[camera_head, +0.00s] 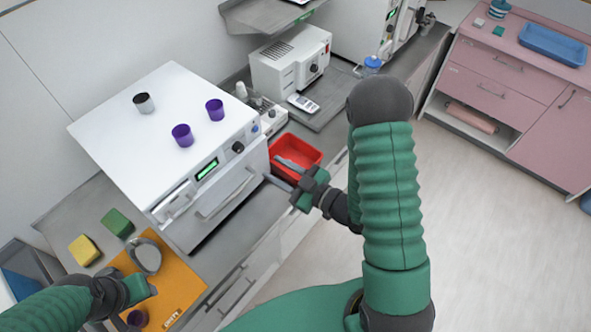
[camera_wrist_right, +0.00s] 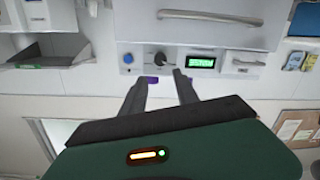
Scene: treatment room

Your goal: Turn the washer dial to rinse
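The washer (camera_head: 148,110) is the white box on the counter. Its front panel has a dark round dial (camera_head: 238,147) beside a lit green display (camera_head: 207,169). In the right wrist view, the panel appears upside down, with the dial (camera_wrist_right: 159,59) just beyond my fingertips and the display (camera_wrist_right: 201,62) to its right. My right gripper (camera_head: 280,173) is open and empty, in front of the washer's right side and apart from the dial. It also shows in the right wrist view (camera_wrist_right: 163,77). My left gripper (camera_head: 146,289) is low over the orange mat; its fingers are unclear.
Purple cups (camera_head: 182,135) and a grey cup (camera_head: 144,103) stand on the washer. A red bin (camera_head: 296,155) sits right of it, by my right gripper. The orange mat (camera_head: 184,290) holds a grey object (camera_head: 146,257); yellow (camera_head: 84,249) and green (camera_head: 117,222) blocks lie nearby.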

